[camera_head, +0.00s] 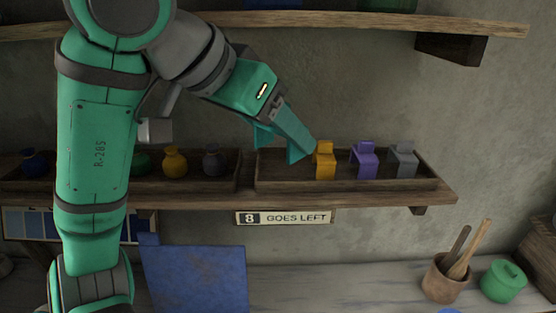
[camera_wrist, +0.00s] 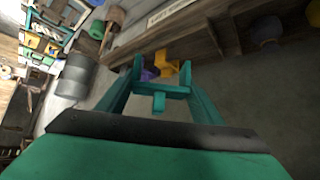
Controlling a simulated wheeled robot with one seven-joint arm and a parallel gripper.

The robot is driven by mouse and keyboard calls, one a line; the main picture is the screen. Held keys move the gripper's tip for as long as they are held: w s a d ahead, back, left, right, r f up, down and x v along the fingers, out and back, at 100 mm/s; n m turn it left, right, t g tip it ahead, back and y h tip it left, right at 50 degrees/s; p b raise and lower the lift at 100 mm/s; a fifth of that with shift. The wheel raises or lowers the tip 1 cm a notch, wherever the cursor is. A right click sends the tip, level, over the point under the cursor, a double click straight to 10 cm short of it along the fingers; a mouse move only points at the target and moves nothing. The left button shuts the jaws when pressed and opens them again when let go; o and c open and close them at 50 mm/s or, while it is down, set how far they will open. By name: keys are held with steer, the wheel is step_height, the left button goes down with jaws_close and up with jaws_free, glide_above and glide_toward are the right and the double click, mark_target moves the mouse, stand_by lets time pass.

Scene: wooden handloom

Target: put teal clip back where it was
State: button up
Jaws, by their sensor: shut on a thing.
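My gripper (camera_head: 300,151) is over the left part of the right-hand wooden tray (camera_head: 351,187) on the shelf, just left of the yellow clip (camera_head: 325,161). In the wrist view my gripper (camera_wrist: 161,70) is shut on the teal clip (camera_wrist: 160,92), a bar with a short tab between the fingers. In the head view I cannot tell the clip from the teal fingers. A purple clip (camera_head: 364,160) and a grey clip (camera_head: 402,160) stand right of the yellow one. The yellow clip (camera_wrist: 178,72) and purple clip (camera_wrist: 149,75) show beyond the fingers in the wrist view.
A sign (camera_head: 285,217) below the tray reads "8 GOES LEFT". Small pots, including a yellow one (camera_head: 175,162), stand in the left tray. An upper shelf (camera_head: 350,22) runs above.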

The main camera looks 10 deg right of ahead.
steer(key=w+d+f, duration=0.3)
steer(key=w+f, duration=0.1)
steer(key=w, duration=0.5)
glide_above(283, 171)
steer(key=s, duration=0.1)
steer(key=f, duration=0.4)
steer(key=shift+s+a+f, duration=0.1)
steer(key=shift+a+f, duration=0.1)
steer(key=shift+f, duration=0.05)
steer(key=shift+w+d+f, duration=0.15)
steer(key=shift+w+f, duration=0.3)
steer(key=shift+f, duration=0.15)
steer(key=shift+w+f, duration=0.15)
steer(key=shift+f, duration=1.5)
steer(key=o, duration=1.1)
steer(key=shift+f, duration=0.15)
